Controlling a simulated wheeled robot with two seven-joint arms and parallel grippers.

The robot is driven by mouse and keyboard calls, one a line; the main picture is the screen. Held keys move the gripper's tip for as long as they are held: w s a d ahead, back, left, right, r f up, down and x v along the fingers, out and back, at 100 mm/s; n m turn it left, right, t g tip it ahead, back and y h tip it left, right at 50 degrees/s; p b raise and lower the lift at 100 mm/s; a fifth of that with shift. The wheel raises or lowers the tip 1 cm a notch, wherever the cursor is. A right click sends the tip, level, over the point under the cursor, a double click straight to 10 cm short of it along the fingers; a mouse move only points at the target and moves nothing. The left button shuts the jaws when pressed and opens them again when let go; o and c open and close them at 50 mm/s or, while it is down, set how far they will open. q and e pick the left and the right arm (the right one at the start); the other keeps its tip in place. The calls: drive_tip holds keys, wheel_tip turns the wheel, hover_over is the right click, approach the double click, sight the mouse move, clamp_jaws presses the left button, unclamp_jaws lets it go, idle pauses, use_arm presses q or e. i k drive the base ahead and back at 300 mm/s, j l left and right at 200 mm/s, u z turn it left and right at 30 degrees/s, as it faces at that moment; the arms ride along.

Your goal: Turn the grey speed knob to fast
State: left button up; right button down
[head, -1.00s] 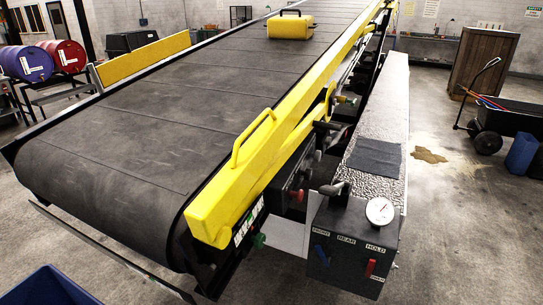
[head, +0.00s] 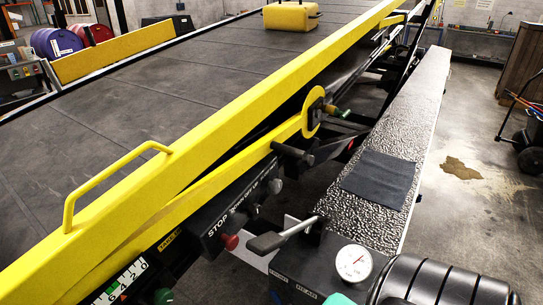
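A dark control panel (head: 214,222) is fixed on the side of the belt loader, below the yellow rail. It carries a red knob (head: 230,241) beside the word STOP and small dark grey knobs further along it, one at its middle (head: 254,210) and one near its far end (head: 275,186). The lettering beside the grey knobs is too small to read surely, so I cannot tell which is the speed knob or where it points. No gripper fingers show.
A grey lever (head: 282,236) sticks out near the panel, beside a box with a white dial gauge (head: 354,263). A textured walkway (head: 402,135) with a dark mat (head: 380,178) runs beyond. A yellow handle (head: 115,183) rises from the rail. A yellow case (head: 291,16) lies on the belt.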

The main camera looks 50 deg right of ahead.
sight(276, 186)
drive_tip(key=l, duration=0.45)
drive_tip(key=k+l+u, duration=0.15)
drive_tip(key=l, duration=0.25)
drive_tip(key=k+l, duration=0.1)
drive_tip(key=l, duration=0.35)
drive_tip(key=k+l+u, duration=0.1)
drive_tip(key=l, duration=0.3)
drive_tip(key=k+l, duration=0.1)
drive_tip(key=l, duration=0.35)
drive_tip(key=k+l+u, duration=0.15)
drive_tip(key=l, duration=0.25)
